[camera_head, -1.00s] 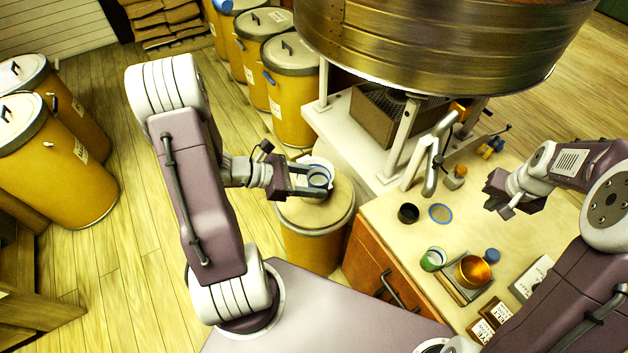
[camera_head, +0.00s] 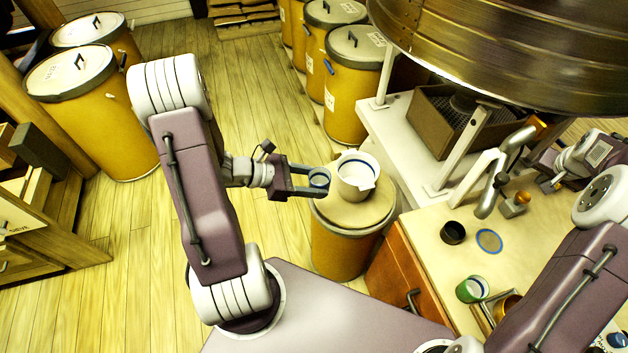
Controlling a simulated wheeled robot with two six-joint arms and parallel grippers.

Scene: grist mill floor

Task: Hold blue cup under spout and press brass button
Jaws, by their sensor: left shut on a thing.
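The curved metal spout (camera_head: 487,196) comes down over the bench at the right, well apart from the cup. A small block with a rounded brass top (camera_head: 522,197) stands just right of the spout; it may be the brass button. My right gripper (camera_head: 548,186) is behind and right of that block, small and partly hidden, so its jaws are unclear.
The large metal hopper (camera_head: 490,50) hangs above.

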